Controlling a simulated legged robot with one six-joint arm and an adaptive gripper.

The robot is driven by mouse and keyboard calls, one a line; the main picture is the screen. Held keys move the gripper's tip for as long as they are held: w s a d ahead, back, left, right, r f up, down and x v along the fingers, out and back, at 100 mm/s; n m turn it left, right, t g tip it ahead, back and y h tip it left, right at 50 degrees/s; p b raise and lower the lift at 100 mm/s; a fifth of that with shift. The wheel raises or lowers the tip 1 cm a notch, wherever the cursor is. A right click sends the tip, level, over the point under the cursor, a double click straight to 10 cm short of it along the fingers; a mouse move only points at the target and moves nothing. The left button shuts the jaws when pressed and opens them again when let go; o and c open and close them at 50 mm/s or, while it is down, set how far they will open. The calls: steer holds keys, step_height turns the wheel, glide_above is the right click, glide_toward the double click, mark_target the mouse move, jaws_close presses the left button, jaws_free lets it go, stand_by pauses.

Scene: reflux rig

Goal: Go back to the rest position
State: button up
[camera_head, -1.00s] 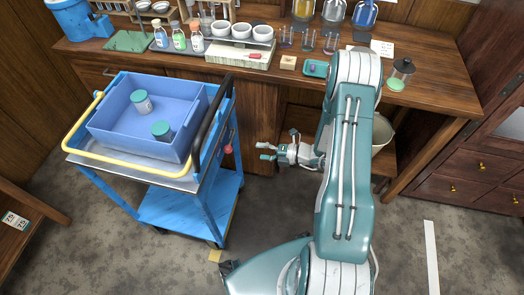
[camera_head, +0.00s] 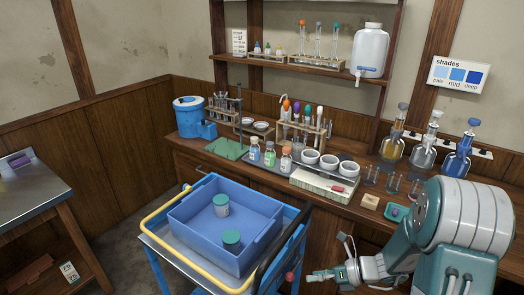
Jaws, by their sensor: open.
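My gripper (camera_head: 322,275) is at the lower right, in front of the wooden bench (camera_head: 330,205) and to the right of the blue cart (camera_head: 283,250). It points left, its fingers are apart, and nothing shows between them. My arm is folded, with its large white and teal elbow at the right edge. Two jars with teal lids, one farther back (camera_head: 221,205) and one nearer (camera_head: 231,241), stand in the blue bin (camera_head: 190,229) on the cart.
The cart's yellow rail (camera_head: 186,262) faces left. Bottles, white bowls (camera_head: 329,162) and flasks (camera_head: 458,160) crowd the bench. A shelf (camera_head: 300,68) hangs above. A metal-topped table (camera_head: 30,205) stands at the left. Floor shows between that table and the cart.

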steer(key=s+r+n+t+h, duration=0.1)
steer(key=s+r+n+h, duration=0.5)
steer(key=n, duration=0.9)
steer(key=s+d+r+n+t+h, duration=0.1)
steer(key=s+r+n+t+h, duration=0.1)
steer(key=s+r+n+h, duration=0.5)
steer(key=shift+s+r+n, duration=2.65)
steer(key=shift+r+n, duration=1.25)
steer(key=shift+r, duration=0.65)
